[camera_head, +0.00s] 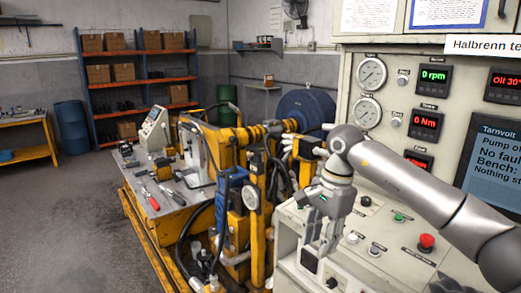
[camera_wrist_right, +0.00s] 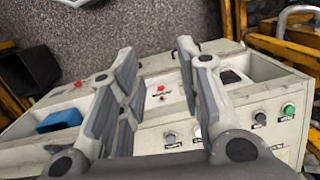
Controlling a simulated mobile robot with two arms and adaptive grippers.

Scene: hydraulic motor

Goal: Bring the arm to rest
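My right arm (camera_head: 420,180) comes in from the right in the head view and bends down at its wrist. My right gripper (camera_head: 320,246) points down over the left part of the sloped control panel (camera_head: 391,258). In the right wrist view the two fingers of my right gripper (camera_wrist_right: 158,52) stand wide apart with nothing between them. The panel shows behind them there. I cannot tell whether the fingertips touch the panel. My left gripper is not in view.
A red button (camera_head: 426,241) and several small knobs are right of the gripper on the panel. An upright cabinet with gauges and a screen (camera_head: 493,167) stands behind. The yellow motor rig (camera_head: 235,150) and a tool table (camera_head: 165,205) are to the left.

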